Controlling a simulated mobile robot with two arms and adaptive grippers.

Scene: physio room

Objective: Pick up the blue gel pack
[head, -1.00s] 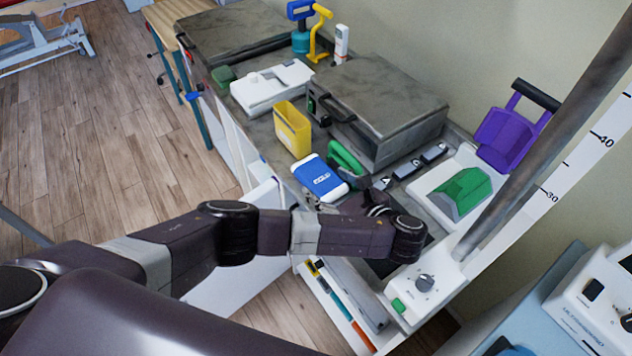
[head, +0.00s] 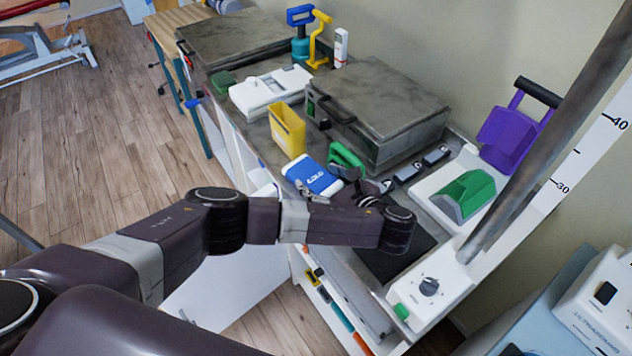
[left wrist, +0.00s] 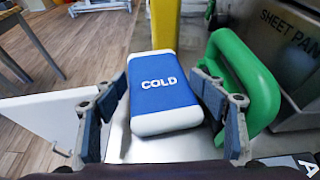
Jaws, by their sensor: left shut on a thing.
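The blue gel pack (head: 309,173) has white ends and lies near the counter's front edge, right of a yellow box. In the left wrist view the pack (left wrist: 160,98), marked COLD, sits between the two fingers. The gripper (left wrist: 160,88) shows both fingers along the pack's near half. I cannot tell whether the pack is lifted off the counter. My right gripper is not in view.
A green handle (head: 346,155) stands close beside the right finger. The yellow box (head: 287,130) is just behind the pack. A grey steel unit (head: 377,105) fills the counter behind. A white device with a green block (head: 464,193) stands to the right.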

